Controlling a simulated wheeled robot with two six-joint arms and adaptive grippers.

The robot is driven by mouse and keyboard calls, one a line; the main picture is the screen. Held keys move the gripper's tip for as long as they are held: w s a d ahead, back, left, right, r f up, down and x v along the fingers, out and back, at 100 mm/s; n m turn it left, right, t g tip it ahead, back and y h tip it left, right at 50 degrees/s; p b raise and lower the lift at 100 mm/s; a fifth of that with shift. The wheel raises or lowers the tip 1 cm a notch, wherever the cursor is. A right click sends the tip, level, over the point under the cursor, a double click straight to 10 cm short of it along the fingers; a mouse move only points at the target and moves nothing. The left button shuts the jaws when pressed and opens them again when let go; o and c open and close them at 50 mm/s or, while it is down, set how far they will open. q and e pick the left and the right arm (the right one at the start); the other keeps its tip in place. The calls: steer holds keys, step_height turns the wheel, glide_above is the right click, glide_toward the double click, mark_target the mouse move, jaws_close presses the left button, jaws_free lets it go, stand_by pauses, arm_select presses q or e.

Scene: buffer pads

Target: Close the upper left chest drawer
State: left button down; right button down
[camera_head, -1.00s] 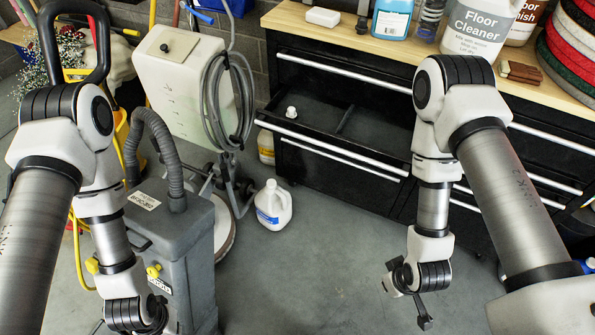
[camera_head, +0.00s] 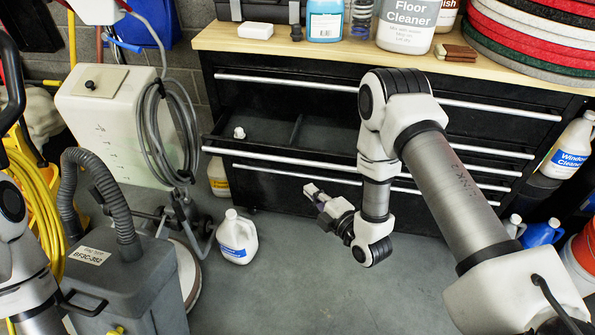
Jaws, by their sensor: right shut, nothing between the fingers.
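The black chest (camera_head: 450,112) stands under the wooden worktop. A drawer (camera_head: 262,128) in its left part is pulled out, with its long silver handle (camera_head: 285,157) along the front edge. A small white object (camera_head: 239,132) and a divider show inside it. My right gripper (camera_head: 312,190) is shut and empty, in front of and below the right half of that drawer's handle. It appears apart from the drawer front, and its exact distance is hard to tell. My right forearm hides part of the chest. My left arm shows at the left edge, its gripper out of view.
A white jug (camera_head: 237,238) stands on the floor left of my right gripper. A grey floor machine (camera_head: 120,280) and a white tank with a coiled hose (camera_head: 165,130) stand at left. Bottles and floor pads (camera_head: 540,35) are on the worktop. The middle floor is clear.

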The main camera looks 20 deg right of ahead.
glide_toward(292, 162)
steer(key=w+a, duration=0.2)
steer(key=a, duration=0.2)
steer(key=shift+w+d+f, duration=0.15)
steer(key=shift+w+d, duration=0.25)
steer(key=shift+w, duration=0.3)
steer(key=shift+w+d+f, duration=0.15)
steer(key=shift+w+d, duration=0.25)
steer(key=shift+w, duration=0.25)
steer(key=shift+w+d+f, duration=0.1)
steer(key=shift+w+d, duration=0.3)
steer(key=shift+w, duration=0.3)
steer(key=shift+w+d, duration=0.1)
